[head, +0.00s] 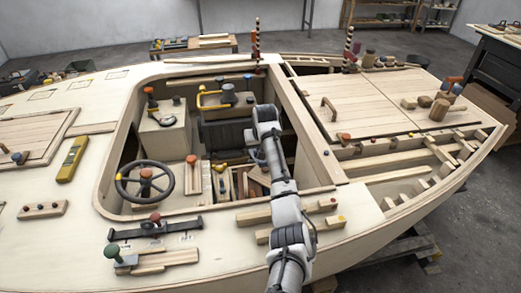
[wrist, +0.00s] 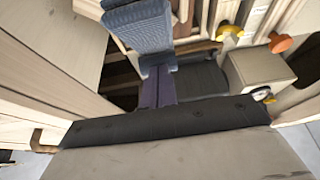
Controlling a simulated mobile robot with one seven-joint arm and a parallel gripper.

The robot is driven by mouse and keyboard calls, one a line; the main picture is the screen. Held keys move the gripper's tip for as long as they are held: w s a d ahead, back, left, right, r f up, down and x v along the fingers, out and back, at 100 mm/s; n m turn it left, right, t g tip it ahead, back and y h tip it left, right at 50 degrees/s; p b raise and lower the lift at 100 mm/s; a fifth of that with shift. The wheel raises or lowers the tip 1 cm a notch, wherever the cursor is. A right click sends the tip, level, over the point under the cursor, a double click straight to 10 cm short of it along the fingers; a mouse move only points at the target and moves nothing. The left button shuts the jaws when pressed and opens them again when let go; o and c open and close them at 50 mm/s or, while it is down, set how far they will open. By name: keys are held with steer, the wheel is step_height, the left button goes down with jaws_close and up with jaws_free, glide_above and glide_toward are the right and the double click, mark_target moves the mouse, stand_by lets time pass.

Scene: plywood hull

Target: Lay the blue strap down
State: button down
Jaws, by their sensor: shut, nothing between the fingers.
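A blue-grey, ribbed woven piece (wrist: 140,25), which looks like the blue strap, shows at the top of the wrist view. A narrower dark purple piece (wrist: 158,90) lies below it; I cannot tell if it is part of the strap. My arm reaches over the cockpit in the head view, and my gripper (head: 254,156) is low at its far end, over the cockpit. It is shut and empty. Its fingertips are too small to make out there. I cannot pick out the strap in the head view, where my arm hides part of the cockpit.
A black cushion (head: 226,134) is in the cockpit, near a yellow handle (head: 209,100). A steering wheel (head: 145,181) and a pale box (head: 165,132) stand to the left. The cockpit rim surrounds my arm's end. Wooden blocks lie on the near deck. The wrist view shows a dark padded edge (wrist: 195,118).

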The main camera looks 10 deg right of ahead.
steer(key=shift+s+f, duration=0.1)
steer(key=shift+f, duration=0.4)
steer(key=r+p, duration=0.1)
steer(key=w+r+p, duration=0.1)
steer(key=r+p, duration=0.2)
steer(key=shift+w+a+r, duration=0.1)
steer(key=shift+w, duration=0.2)
steer(key=shift+s+r, duration=0.15)
steer(key=shift+r, duration=0.05)
steer(key=s+r+b, duration=0.1)
steer(key=s+r, duration=0.1)
steer(key=s+r+b, duration=0.1)
steer(key=s+r, duration=0.1)
steer(key=s, duration=0.1)
steer(key=s+r+b, duration=0.1)
steer(key=s, duration=0.2)
steer(key=shift+r, duration=0.4)
